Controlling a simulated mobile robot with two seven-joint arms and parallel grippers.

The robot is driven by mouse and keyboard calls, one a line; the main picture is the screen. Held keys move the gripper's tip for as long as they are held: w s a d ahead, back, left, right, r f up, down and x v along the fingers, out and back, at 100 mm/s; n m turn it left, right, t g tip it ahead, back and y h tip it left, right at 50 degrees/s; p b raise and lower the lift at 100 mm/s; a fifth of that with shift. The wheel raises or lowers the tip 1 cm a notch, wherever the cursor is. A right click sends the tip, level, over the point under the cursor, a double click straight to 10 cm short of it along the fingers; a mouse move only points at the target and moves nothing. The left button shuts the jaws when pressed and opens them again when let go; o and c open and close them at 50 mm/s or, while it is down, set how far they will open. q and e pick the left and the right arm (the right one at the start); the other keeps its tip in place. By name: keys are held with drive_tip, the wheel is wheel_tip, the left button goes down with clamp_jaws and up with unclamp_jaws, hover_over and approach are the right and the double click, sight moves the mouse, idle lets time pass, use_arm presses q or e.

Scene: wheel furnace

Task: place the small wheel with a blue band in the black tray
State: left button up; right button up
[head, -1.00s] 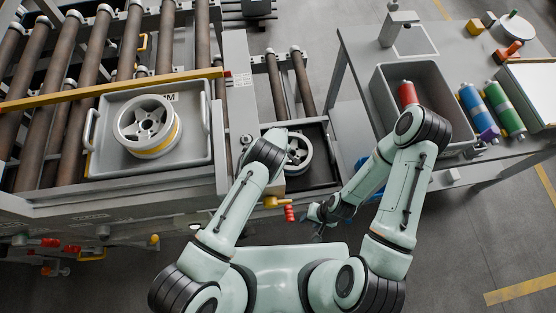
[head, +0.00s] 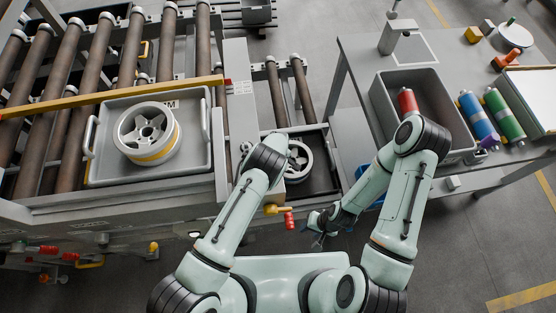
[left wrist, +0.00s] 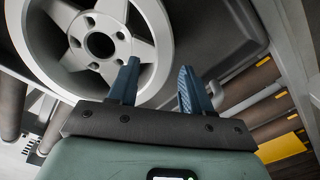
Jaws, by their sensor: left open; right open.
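A small grey spoked wheel (head: 298,160) lies in the black tray (head: 322,178), partly hidden behind my left arm. No blue band shows on it. In the left wrist view a grey spoked wheel (left wrist: 84,55) fills the upper left, over a dark tray surface (left wrist: 215,38). My left gripper (left wrist: 159,67) is open at the wheel's rim. One finger overlaps the wheel in the picture and the other is outside it; I cannot tell whether they touch. In the head view my left arm hides this gripper. My right gripper (head: 318,226) is open and empty, low in front of my body.
A larger wheel with a yellow band (head: 147,133) lies in a grey tray (head: 199,165) on the roller conveyor. At right, a table (head: 357,57) carries a grey bin (head: 380,100) with a red cylinder (head: 407,101), and blue (head: 476,117) and green (head: 504,114) cylinders beside it.

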use_arm(q)
wheel_tip(320, 180, up, 10)
drive_tip(key=b, duration=0.1)
drive_tip(key=shift+s+r, duration=0.15)
drive_tip(key=shift+s, duration=0.05)
use_arm(e)
drive_tip(key=shift+s+f, duration=0.85)
drive_tip(key=shift+s, duration=0.3)
use_arm(q)
drive_tip(key=shift+d, duration=0.1)
use_arm(e)
drive_tip(key=shift+d, duration=0.1)
